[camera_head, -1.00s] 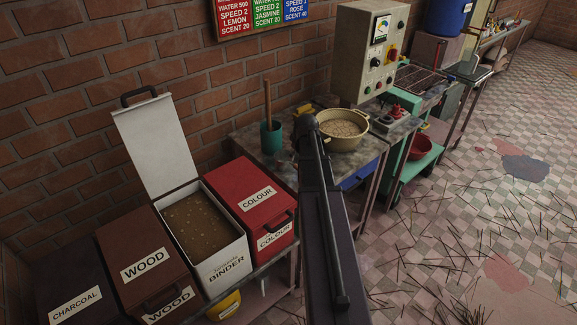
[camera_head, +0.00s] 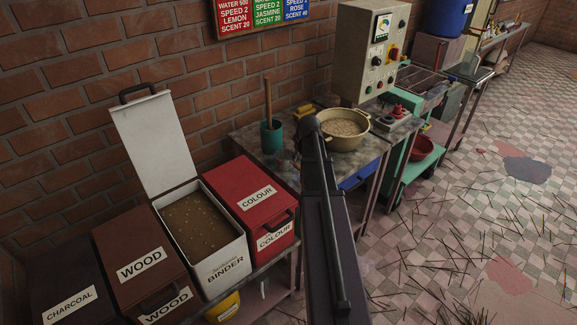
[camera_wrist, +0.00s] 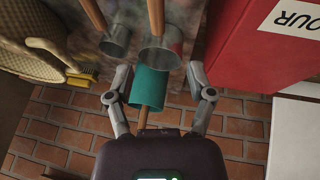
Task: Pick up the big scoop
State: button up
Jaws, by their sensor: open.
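Two metal scoops with wooden handles lie side by side on the worktop in the wrist view. The scoop on the right (camera_wrist: 160,56) looks bigger; the scoop on the left (camera_wrist: 115,41) looks smaller. My gripper (camera_wrist: 159,80) is open and empty, its fingers spread left and right just below the bigger scoop's metal cup. A teal cup (camera_wrist: 149,87) shows between the fingers; I cannot tell its exact depth from them.
The teal cup (camera_head: 271,136) holds a wooden stick. A cream bowl (camera_head: 345,138) of powder and a yellow brush (camera_wrist: 84,76) are near the scoops. The red COLOUR bin (camera_head: 250,178) stands close by; the white BINDER bin (camera_head: 226,272) has its lid up. A brick wall (camera_wrist: 65,128) backs the worktop.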

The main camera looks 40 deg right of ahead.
aim_at(298, 165)
jog(key=shift+b+x, duration=2.4)
jog(key=shift+x, duration=0.65)
jog(key=b+x, duration=0.3)
jog(key=shift+d+f, duration=0.2)
jog(key=shift+f, duration=0.1)
jog(key=shift+w+d+f+b, duration=0.1)
jog(key=shift+w+f+b, duration=0.25)
jog(key=shift+f+b, duration=0.4)
jog(key=shift+r, duration=0.1)
grip_shut()
